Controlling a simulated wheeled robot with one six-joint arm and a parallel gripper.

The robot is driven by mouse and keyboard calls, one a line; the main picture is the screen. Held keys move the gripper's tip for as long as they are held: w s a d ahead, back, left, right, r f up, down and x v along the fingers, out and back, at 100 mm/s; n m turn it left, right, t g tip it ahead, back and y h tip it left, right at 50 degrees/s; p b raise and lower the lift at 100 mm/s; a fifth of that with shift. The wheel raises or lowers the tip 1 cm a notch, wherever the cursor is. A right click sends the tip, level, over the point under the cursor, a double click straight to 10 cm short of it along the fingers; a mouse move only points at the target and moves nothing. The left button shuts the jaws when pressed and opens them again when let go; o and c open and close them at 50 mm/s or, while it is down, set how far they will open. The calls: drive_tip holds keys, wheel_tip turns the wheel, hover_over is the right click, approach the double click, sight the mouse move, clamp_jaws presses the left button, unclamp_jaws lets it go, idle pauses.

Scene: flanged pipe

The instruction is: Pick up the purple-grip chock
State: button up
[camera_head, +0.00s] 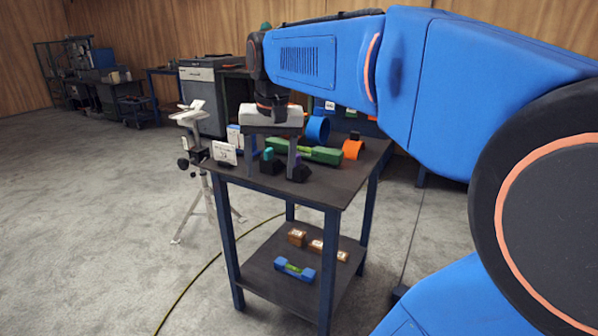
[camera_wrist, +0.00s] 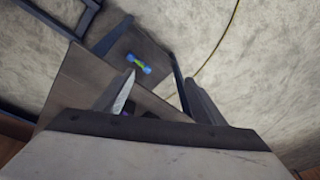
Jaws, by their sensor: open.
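The purple-grip chock (camera_head: 301,172) is a small dark block with a bit of purple on top. It stands near the front edge of the dark tabletop in the head view, partly covered by a finger. My gripper (camera_head: 270,175) points down over the tabletop, open, with nothing seen held. Its right finger overlaps the purple-grip chock in the picture; I cannot tell whether they touch. A similar chock with a teal grip (camera_head: 269,164) shows between the fingers. In the wrist view my gripper (camera_wrist: 159,77) is open, and only a small purple patch (camera_wrist: 125,113) shows beside the left finger.
A tripod (camera_head: 192,215) stands left.

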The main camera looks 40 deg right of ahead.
drive_tip(key=w+d+r+m+g, duration=0.1)
drive_tip(key=w+d+r+m, duration=0.3)
drive_tip(key=w+d+r, duration=0.3)
drive_tip(key=r+m+g, duration=0.1)
drive_tip(key=r+m, duration=0.1)
drive_tip(key=m, duration=0.1)
hover_over(298, 164)
drive_tip(key=d, duration=0.1)
drive_tip(key=shift+y, duration=0.3)
drive_tip(key=f, duration=1.1)
drive_tip(key=shift+w+d+f, duration=0.1)
drive_tip(key=shift+w+f, duration=0.4)
drive_tip(key=shift+f, duration=1.3)
drive_tip(key=shift+w+f, duration=0.1)
drive_tip(key=shift+f, duration=1.3)
drive_tip(key=c, duration=1.3)
